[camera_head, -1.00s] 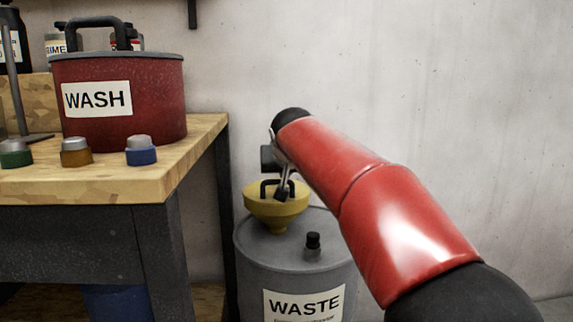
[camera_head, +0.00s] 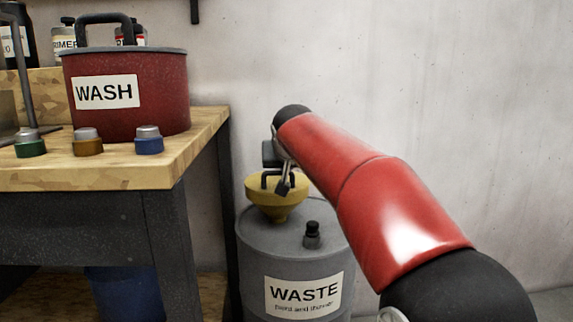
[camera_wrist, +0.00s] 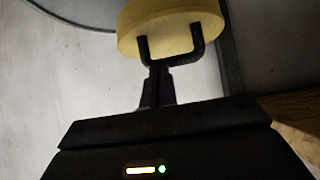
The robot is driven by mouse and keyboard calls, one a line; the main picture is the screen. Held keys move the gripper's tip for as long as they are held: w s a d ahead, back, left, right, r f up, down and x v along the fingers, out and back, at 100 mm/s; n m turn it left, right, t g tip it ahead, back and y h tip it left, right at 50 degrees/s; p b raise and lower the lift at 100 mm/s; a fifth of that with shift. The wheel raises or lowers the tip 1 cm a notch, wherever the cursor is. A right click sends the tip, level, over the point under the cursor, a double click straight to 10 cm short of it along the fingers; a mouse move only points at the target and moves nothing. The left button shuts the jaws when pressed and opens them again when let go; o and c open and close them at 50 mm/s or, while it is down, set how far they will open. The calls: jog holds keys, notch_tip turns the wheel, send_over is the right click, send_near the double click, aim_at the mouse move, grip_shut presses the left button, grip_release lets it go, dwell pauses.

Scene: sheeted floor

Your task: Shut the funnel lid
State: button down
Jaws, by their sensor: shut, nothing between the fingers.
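The yellow funnel (camera_head: 277,205) stands on top of the grey WASTE drum (camera_head: 262,246). Its yellow lid (camera_wrist: 165,28) with a black U-shaped handle (camera_head: 266,179) appears to lie flat over the funnel mouth; I cannot tell whether a small gap remains. The handle (camera_wrist: 197,45) also shows in the wrist view. My gripper (camera_head: 284,188) is at the funnel's top, close to the right side of the handle. In the wrist view my gripper's fingers (camera_wrist: 157,75) are together and empty, by one end of the handle. Whether they touch it is unclear.
A wooden bench (camera_head: 120,178) stands left of the drum, carrying a red WASH pot (camera_head: 150,95) and several small capped jars (camera_head: 149,141). A black-capped bung (camera_head: 312,236) rises from the drum top. A blue bucket (camera_head: 125,290) sits under the bench. The wall is close behind.

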jog(key=s+r+p, duration=0.1)
jog(key=s+r, duration=0.1)
jog(key=s, duration=0.7)
jog(key=s+d+f+g+p, duration=0.1)
jog(key=s+d+f+p, duration=0.2)
jog(key=s, duration=0.6)
jog(key=s+d+f+g+p, duration=0.2)
jog(key=s+f, duration=0.3)
jog(key=s, duration=0.5)
jog(key=s+d+f+g+p, duration=0.2)
jog(key=s+d+f+p, duration=0.2)
jog(key=s, duration=0.5)
jog(key=shift+s+f+p, duration=0.3)
jog(key=shift+f, duration=0.05)
jog(key=shift+d, duration=0.1)
